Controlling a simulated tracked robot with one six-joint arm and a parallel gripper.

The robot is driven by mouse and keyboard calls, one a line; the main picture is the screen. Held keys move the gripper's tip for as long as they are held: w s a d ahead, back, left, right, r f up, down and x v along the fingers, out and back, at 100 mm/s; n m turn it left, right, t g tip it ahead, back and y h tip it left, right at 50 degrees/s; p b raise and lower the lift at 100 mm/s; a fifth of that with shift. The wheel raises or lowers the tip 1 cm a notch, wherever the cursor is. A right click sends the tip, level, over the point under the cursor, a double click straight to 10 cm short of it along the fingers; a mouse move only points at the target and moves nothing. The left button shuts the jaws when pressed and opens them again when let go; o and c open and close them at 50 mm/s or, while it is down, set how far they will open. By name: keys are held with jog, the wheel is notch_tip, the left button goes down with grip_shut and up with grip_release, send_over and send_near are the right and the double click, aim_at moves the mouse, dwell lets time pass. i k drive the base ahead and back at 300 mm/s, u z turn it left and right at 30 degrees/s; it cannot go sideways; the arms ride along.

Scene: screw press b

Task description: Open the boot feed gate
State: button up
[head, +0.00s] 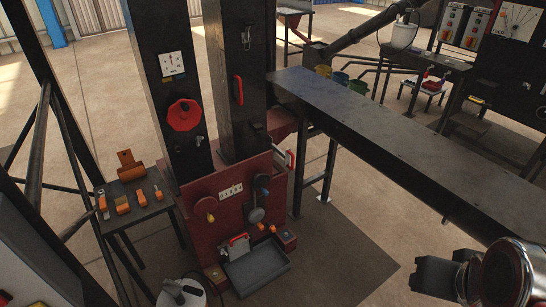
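The red boot (230,208) stands at the foot of two black upright legs, left of the middle in the head view. A small red-handled plate (238,241) is low on its front, just above a grey tray (256,270). Another red handle with pale metal (291,160) is at the boot's right side, beneath a sloping red chute. I cannot tell which of these is the feed gate, nor how far it is open. My gripper (432,276) seems to be the dark block at the bottom right, beside a shiny round arm part. It is well apart from the boot, and its fingers are not clear.
A long dark table-like surface (390,145) runs between the boot and the right side. A small stand (140,208) with orange parts is left of the boot. A white canister (181,292) stands in front. Dark frame posts are at far left. Floor right of the tray is clear.

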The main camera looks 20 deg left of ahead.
aim_at(286, 156)
jog(key=u, duration=0.35)
jog(key=i, duration=0.6)
jog(key=u, duration=1.1)
jog(key=i, duration=0.8)
jog(key=u, duration=0.55)
